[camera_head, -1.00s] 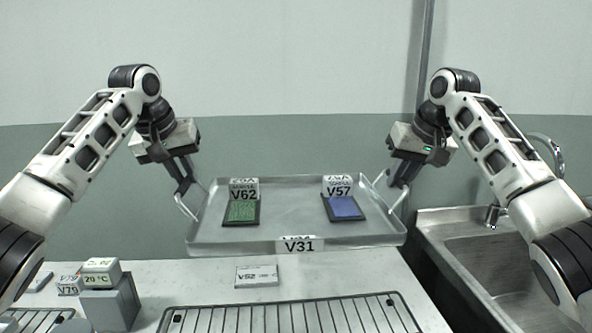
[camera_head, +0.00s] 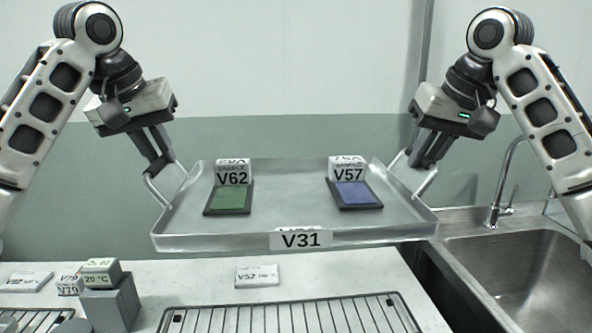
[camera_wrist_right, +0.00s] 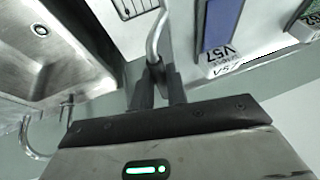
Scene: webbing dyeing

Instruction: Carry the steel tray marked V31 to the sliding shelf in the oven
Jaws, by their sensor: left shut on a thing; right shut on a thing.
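The steel tray marked V31 (camera_head: 300,220) hangs level in the air above the counter in the head view. It carries a green sample (camera_head: 229,198) with a V62 card at its left and a blue sample (camera_head: 355,194) with a V57 card at its right. My left gripper (camera_head: 155,172) is shut on the tray's left handle. My right gripper (camera_head: 422,165) is shut on the right handle, which also shows between the fingers in the right wrist view (camera_wrist_right: 155,45). No oven or sliding shelf is in view.
Below the tray, the counter (camera_head: 210,275) holds a wire rack (camera_head: 290,317), a V52 card (camera_head: 257,276), and a grey block (camera_head: 112,302) with a 20 °C label. A steel sink (camera_head: 515,270) with a tap (camera_head: 497,205) is at the right. The wall behind is bare.

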